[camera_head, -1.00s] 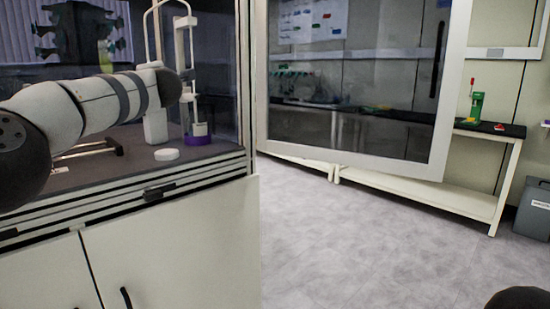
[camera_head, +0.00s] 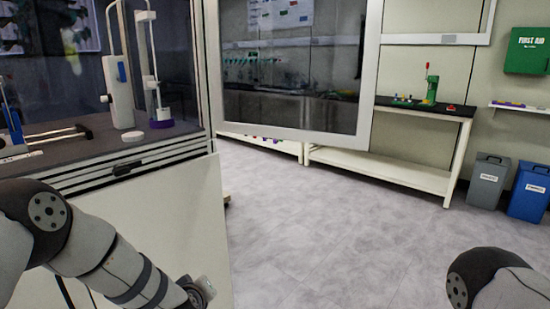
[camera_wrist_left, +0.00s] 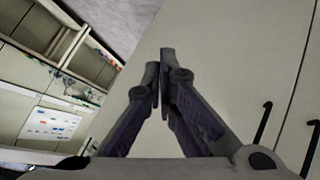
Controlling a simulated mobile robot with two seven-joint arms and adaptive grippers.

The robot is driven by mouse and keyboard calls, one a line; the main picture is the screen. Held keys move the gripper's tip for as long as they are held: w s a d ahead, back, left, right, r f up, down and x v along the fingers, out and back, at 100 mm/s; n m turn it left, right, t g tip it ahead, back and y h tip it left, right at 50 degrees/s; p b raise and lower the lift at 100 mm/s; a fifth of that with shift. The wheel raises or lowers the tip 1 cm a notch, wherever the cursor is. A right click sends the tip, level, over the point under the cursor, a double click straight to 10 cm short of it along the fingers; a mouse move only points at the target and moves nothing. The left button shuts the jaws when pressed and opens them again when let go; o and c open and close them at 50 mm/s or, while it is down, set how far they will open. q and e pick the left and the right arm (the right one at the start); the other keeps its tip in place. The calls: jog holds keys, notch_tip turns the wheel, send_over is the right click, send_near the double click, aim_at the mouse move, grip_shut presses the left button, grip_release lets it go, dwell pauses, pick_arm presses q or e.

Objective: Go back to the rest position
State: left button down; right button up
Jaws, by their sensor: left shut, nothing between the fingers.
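My left arm comes in from the left in the head view and points down and to the right, in front of the white cabinet (camera_head: 190,215). Its gripper is outside the head view, below the lower edge. In the left wrist view my left gripper (camera_wrist_left: 160,85) is shut with nothing between its fingertips. The white cabinet doors with dark handles show beyond it in that view. Part of my right arm shows at the lower right of the head view; its gripper is out of the picture.
The cabinet's worktop (camera_head: 85,150) carries a white stand (camera_head: 119,90) and a white round lid (camera_head: 132,136). An open glass door (camera_head: 290,75) stands out to the right. A side bench (camera_head: 400,165) and two bins (camera_head: 488,182) are farther off. The grey floor (camera_head: 330,235) between is clear.

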pick_arm(q)
jog(key=s+f+m+g+h, duration=0.1)
jog(key=s+f+m+g, duration=0.1)
jog(key=s+f, duration=0.45)
jog(key=s+f+m+g, duration=0.1)
jog(key=s+f+g, duration=0.15)
jog(key=s, duration=0.65)
jog(key=s+a+m+g, duration=0.2)
jog(key=s+g, duration=0.2)
jog(key=s, duration=1.4)
jog(key=s+a+m+g, duration=0.3)
jog(key=s+g, duration=0.1)
jog(key=s, duration=1.4)
jog(key=shift+s+f+p, duration=0.25)
jog(key=shift+f+p, duration=0.05)
jog(key=shift+f, duration=0.05)
